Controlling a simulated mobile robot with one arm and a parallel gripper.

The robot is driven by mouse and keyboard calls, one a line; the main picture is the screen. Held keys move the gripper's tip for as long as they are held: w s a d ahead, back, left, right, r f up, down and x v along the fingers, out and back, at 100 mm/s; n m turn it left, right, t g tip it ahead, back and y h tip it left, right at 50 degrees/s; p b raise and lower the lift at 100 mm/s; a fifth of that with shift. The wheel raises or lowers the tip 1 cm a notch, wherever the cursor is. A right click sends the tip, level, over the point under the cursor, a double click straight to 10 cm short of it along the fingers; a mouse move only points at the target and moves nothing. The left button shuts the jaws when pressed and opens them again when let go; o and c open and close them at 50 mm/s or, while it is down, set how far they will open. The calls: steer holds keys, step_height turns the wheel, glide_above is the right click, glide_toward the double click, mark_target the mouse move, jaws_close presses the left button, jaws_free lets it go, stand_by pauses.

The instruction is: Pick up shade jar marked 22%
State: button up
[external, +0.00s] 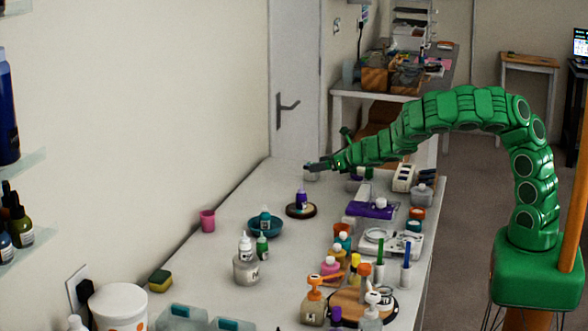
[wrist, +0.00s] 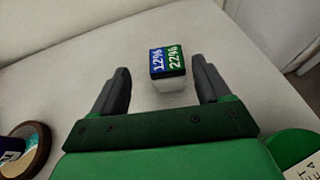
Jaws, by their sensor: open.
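The shade jar (wrist: 167,84) is a small whitish block-like jar with a dark-edged top. Its top is split into a blue part marked 12% and a green part marked 22%; I cannot tell whether this is one jar or two side by side. In the external view a pale jar (external: 311,176) stands at the far end of the table, just below my gripper (external: 313,167). In the wrist view my gripper (wrist: 161,78) is open and empty, with the jar ahead between its dark fingers, not visibly touching either.
A round brown board (wrist: 36,158) with a purple item lies at lower left in the wrist view; it also shows in the external view (external: 300,213). A green item with a white label (wrist: 296,158) is at lower right. The table around the jar is clear.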

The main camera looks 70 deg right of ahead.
steer(key=shift+w+d+f, duration=0.35)
steer(key=shift+w+f, duration=0.05)
steer(key=shift+w, duration=0.2)
steer(key=shift+w+d+f, duration=0.3)
steer(key=shift+w+f, duration=0.1)
steer(key=shift+w, duration=0.15)
steer(key=shift+x, duration=1.4)
steer(key=c, duration=1.1)
